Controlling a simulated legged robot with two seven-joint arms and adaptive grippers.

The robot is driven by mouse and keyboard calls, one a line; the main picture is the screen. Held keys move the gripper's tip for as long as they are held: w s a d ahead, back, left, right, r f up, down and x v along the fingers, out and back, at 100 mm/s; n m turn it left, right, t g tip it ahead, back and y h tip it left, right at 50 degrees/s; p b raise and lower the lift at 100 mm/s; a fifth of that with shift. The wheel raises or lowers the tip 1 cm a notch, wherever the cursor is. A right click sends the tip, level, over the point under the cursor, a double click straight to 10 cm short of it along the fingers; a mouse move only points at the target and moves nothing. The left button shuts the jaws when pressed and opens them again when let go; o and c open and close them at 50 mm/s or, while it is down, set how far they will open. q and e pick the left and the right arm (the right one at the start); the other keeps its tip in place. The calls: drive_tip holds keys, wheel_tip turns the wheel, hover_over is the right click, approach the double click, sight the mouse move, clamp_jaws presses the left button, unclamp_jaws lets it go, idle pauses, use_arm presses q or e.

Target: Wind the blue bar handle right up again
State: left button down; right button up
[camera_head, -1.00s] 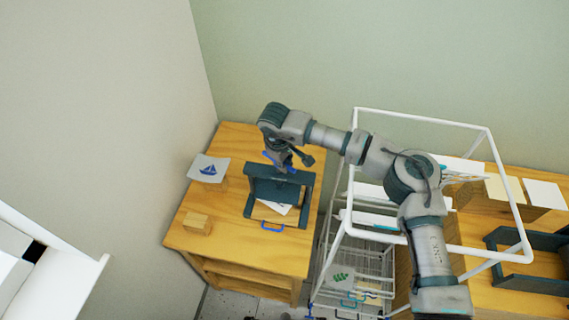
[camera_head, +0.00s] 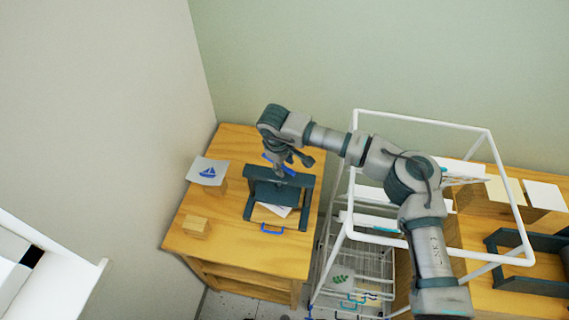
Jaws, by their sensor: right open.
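A dark teal press (camera_head: 248,209) stands on the wooden table. The blue bar handle (camera_head: 267,158) shows at its top, partly hidden behind my right gripper. My right gripper (camera_head: 284,170) points down at the bar over the press, with its jaws open. Whether the fingers touch the bar cannot be told. A dark plate (camera_head: 266,194) sits inside the press frame, above a white sheet (camera_head: 277,210) on the bed. A second, smaller blue handle (camera_head: 272,231) is at the bed's front. My left gripper is out of view.
The wooden table (camera_head: 235,252) also holds a boat picture card (camera_head: 208,171) and a wooden block (camera_head: 196,227). A white-framed rack (camera_head: 340,235) stands close to the right, under my right arm. Walls close off the left and back.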

wheel_tip(320, 180, up, 12)
drive_tip(key=s+a, duration=0.1)
drive_tip(key=shift+s+a+f, duration=0.2)
drive_tip(key=shift+s+a, duration=0.05)
drive_tip(key=shift+s, duration=0.1)
